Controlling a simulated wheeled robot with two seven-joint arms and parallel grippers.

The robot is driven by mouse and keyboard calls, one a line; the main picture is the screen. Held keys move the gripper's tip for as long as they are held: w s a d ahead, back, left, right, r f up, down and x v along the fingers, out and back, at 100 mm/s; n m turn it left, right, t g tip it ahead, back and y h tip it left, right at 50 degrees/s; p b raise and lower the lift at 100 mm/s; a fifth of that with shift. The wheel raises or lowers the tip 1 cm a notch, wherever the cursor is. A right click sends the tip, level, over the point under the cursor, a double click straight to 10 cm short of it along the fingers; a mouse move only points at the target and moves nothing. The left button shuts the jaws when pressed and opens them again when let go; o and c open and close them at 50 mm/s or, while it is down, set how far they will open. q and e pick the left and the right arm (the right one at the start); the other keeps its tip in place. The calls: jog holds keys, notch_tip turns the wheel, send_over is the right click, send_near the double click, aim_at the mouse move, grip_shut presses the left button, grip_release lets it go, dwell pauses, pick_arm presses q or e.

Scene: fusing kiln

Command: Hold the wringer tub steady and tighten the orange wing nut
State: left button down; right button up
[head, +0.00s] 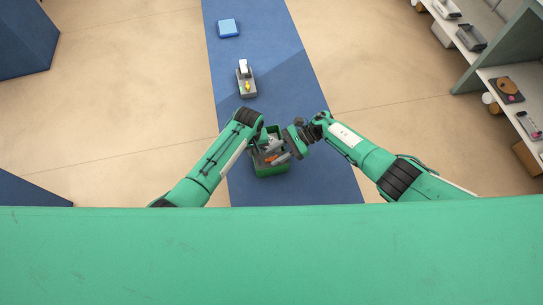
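A green tub (270,171) stands on the blue strip in front of me, with grey parts inside and across its top. A small orange piece (271,158), which may be the wing nut, shows among those parts. My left gripper (268,146) is at the tub's upper left side, partly over it. My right gripper (290,146) is at the tub's upper right side, close to the grey parts. The fingers are too small and overlapped to tell whether either gripper is open, shut or touching the tub.
A grey device with a yellow part (246,88) stands farther up the blue strip (285,60), and a light blue box (229,28) beyond it. Shelves (490,75) with several items line the right. Dark blue blocks (22,40) are at left. The beige floor between is clear.

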jog(key=shift+x, duration=0.95)
jog(key=shift+c, duration=0.2)
grip_shut()
